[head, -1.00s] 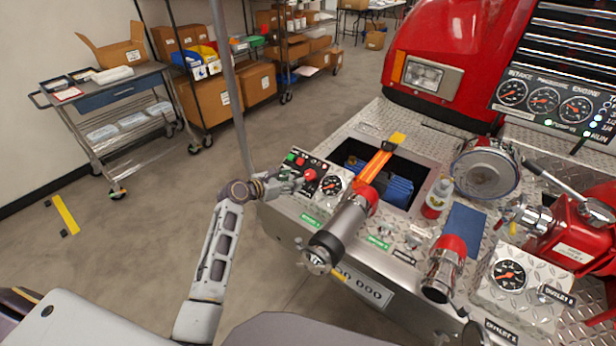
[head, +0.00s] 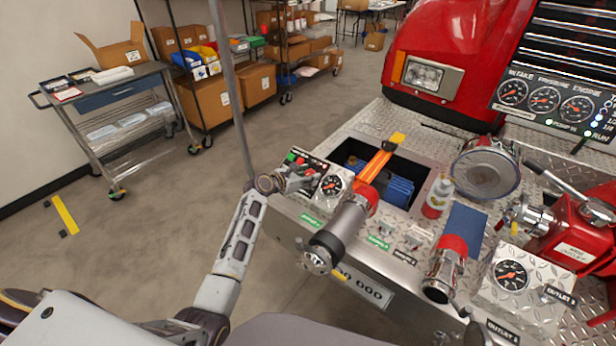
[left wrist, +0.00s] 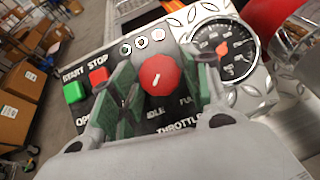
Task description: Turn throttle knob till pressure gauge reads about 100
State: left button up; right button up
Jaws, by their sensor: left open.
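The red throttle knob (left wrist: 160,75) with a white mark sits on a black control panel labelled IDLE, FULL and THROTTLE. My left gripper (left wrist: 160,88) is open, with its green fingers on either side of the knob; I cannot tell if they touch it. In the head view my left gripper (head: 302,180) covers much of the panel and the knob is hard to make out. A round pressure gauge (head: 331,185) is right of the panel; it also shows in the left wrist view (left wrist: 225,49). Its reading is too small to tell. My right gripper is not in view.
Green START (left wrist: 75,91) and red STOP (left wrist: 98,76) buttons lie left of the knob. A large nozzle (head: 340,235) stands right of the gauge. An open bin with blue items (head: 399,190) is behind it. Overhead gauges (head: 543,99) are at upper right.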

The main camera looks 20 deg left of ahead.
pick_arm(q)
jog(key=shift+w+d+f, duration=0.1)
jog(key=shift+w, duration=0.1)
jog(key=c, duration=0.7)
jog(key=shift+c, duration=0.2)
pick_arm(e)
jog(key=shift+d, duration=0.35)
